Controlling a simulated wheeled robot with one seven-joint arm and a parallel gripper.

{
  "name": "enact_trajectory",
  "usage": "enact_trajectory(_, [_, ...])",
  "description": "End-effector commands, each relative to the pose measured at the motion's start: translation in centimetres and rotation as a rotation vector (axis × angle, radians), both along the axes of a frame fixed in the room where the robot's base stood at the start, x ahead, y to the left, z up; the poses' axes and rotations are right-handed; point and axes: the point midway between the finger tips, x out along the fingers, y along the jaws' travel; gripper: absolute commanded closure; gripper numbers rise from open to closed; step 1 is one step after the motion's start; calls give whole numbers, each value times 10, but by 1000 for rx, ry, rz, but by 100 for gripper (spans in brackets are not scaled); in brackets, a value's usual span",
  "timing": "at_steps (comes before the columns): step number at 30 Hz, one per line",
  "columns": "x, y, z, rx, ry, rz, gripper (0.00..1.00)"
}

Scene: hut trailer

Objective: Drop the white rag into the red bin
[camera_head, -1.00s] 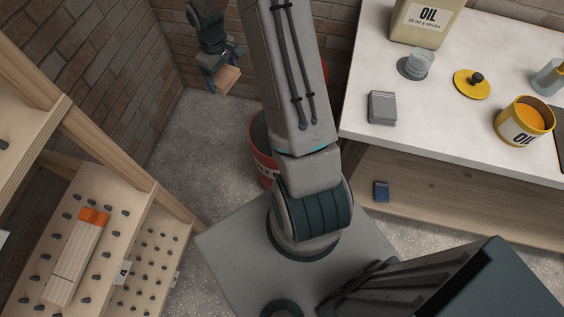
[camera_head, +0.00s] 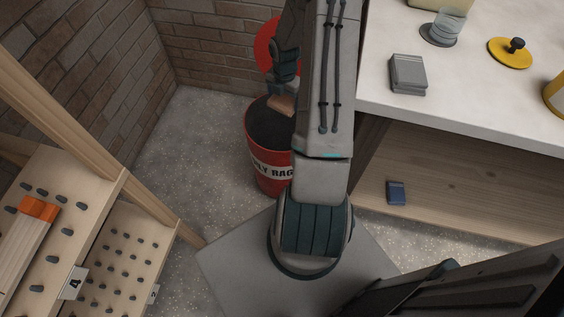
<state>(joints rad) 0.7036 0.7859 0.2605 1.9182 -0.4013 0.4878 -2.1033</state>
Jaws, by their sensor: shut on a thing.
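The red bin (camera_head: 270,175) stands on the floor left of the white-topped bench, with a pale label that partly reads "LY RAG". Its round red lid (camera_head: 264,45) is raised behind it, and its dark inside shows. My gripper (camera_head: 283,100) appears over the bin's mouth, near its right side, partly hidden by my arm. It is shut on a small tan, folded-looking thing (camera_head: 280,105); it looks tan rather than white. Its exact height above the rim is hard to tell. No clearly white rag shows elsewhere.
A wooden pegged rack (camera_head: 75,220) stands left. The floor left of the bin is clear.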

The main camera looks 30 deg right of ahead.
Motion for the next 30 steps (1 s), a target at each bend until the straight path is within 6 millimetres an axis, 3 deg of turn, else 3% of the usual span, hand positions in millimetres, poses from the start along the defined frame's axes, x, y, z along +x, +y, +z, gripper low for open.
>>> enact_trajectory(11, [-3, -5, -25, 2, -1, 58, 37])
enact_trajectory(21, [-3, -5, -63, 1, -2, 56, 37])
enact_trajectory(30, [-3, -5, -68, 1, -2, 56, 37])
